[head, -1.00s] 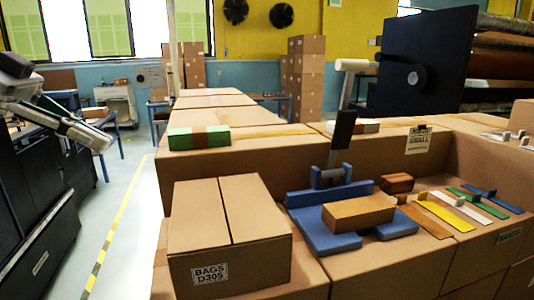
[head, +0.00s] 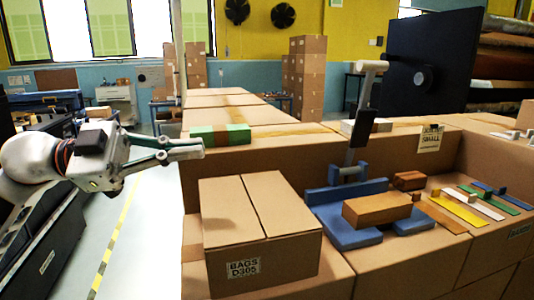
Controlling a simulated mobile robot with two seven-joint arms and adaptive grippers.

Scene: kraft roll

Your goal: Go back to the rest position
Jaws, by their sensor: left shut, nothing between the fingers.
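My left gripper (head: 192,148) comes in from the left in the head view. It is shut and empty, held in the air left of and above the front cardboard box, close in the picture to the green block with the brown band (head: 219,134). I cannot tell how far it is from that block in depth. My right gripper is not in the view.
A closed box labelled BAGS D305 (head: 258,225) stands in front on the cardboard surface. Right of it is a blue fixture (head: 345,234) with a brown block (head: 377,208) and an upright lever. Coloured strips (head: 460,208) lie further right. The floor aisle (head: 140,230) is clear.

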